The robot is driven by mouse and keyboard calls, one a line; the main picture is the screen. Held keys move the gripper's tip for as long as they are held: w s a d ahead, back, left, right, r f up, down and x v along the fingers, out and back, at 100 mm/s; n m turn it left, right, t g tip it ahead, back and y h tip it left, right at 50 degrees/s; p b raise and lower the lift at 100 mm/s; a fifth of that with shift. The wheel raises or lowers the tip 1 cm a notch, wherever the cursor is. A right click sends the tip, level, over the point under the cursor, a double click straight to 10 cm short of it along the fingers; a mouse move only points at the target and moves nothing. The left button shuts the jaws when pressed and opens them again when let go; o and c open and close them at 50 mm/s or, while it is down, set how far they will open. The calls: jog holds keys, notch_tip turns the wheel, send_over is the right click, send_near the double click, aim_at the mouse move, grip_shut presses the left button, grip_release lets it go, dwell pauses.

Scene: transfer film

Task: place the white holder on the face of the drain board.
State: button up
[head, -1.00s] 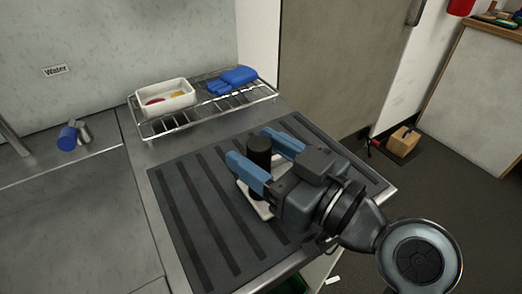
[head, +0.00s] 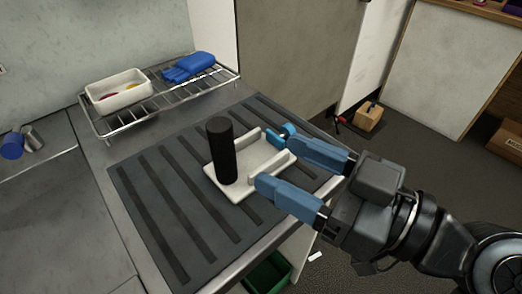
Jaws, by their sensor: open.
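The white holder (head: 235,188) is a flat tray with low raised rails, and a black cylinder (head: 221,150) stands upright at its left end. The holder lies on the dark ribbed drain board (head: 160,220), towards its right part. My gripper (head: 270,158) is open at the holder's right side, its blue fingers pointing left, apart from the black cylinder. One finger is near the holder's front edge, the other near its far rail. A small teal part shows by the far fingertip. Whether the fingers touch the holder cannot be told.
A wire rack (head: 160,100) behind the board holds a white tub (head: 118,92) and blue gloves (head: 190,66). A blue-capped metal item (head: 22,144) is at far left. A green bin (head: 268,274) is below the front edge. The board's left part is clear.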

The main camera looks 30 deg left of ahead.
jog(key=shift+s+d, duration=0.1)
jog(key=shift+d, duration=0.55)
jog(key=s+d+f+m+t+h, duration=0.2)
jog(key=d+f+m+t+h, duration=0.3)
jog(key=d+f+m, duration=0.3)
jog(key=s+d+f+m+t+h, duration=0.3)
jog(key=d+f+m+t+h, duration=0.2)
jog(key=d+f, duration=0.45)
jog(key=s+d+f+m+h, duration=0.25)
jog(key=s+d+h, duration=0.25)
jog(key=s+d, duration=0.25)
jog(key=s+d+r+t+h, duration=0.2)
jog(key=s+r, duration=0.4)
jog(key=s, duration=0.5)
jog(key=shift+s+d+m+h, duration=0.25)
jog(key=shift+d+m+h, duration=0.05)
jog(key=shift+m+h, duration=0.15)
